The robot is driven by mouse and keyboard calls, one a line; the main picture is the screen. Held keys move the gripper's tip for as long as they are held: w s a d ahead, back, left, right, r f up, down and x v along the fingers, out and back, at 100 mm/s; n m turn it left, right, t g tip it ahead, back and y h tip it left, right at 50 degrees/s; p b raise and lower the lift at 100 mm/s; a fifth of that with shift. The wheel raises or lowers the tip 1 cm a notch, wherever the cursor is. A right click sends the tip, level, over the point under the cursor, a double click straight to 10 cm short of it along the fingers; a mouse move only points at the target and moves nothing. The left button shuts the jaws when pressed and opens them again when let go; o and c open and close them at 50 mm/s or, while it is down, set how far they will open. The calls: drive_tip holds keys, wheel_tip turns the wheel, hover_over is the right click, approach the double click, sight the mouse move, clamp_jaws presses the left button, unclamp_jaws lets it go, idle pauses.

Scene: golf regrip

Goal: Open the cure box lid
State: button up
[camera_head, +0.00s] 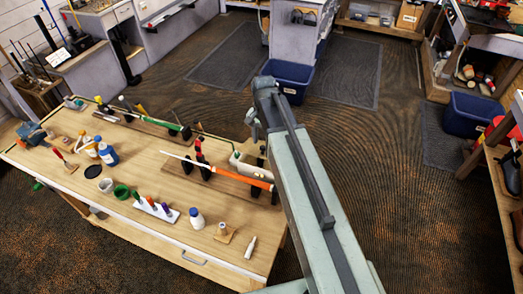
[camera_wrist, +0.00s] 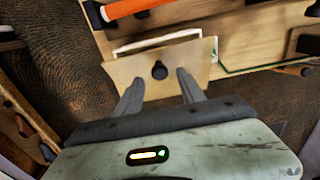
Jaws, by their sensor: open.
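What looks like the cure box (camera_head: 236,160) is a pale box at the right end of the workbench, partly hidden by my arm in the head view. In the wrist view, a light wooden panel with a dark round knob (camera_wrist: 160,70) faces me, with the box's white edge (camera_wrist: 160,42) behind it. The panel appears to be its lid. My gripper (camera_wrist: 157,87) is open, its two fingers on either side of the knob and short of it in the picture. I cannot tell whether they touch the panel. In the head view the gripper (camera_head: 252,125) hangs near the box.
A club with an orange grip (camera_head: 250,181) lies in black clamps beside the box. Bottles, cups and a rack of coloured tubes (camera_head: 157,209) stand on the workbench (camera_head: 215,262). Blue bins (camera_head: 287,80) stand on the floor beyond. Open floor lies right of my arm.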

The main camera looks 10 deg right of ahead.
wheel_tip(320, 180, down, 3)
drive_tip(key=shift+b, duration=0.8)
drive_tip(key=shift+r, duration=0.1)
drive_tip(key=shift+s, duration=0.1)
clamp_jaws()
idle(0.5)
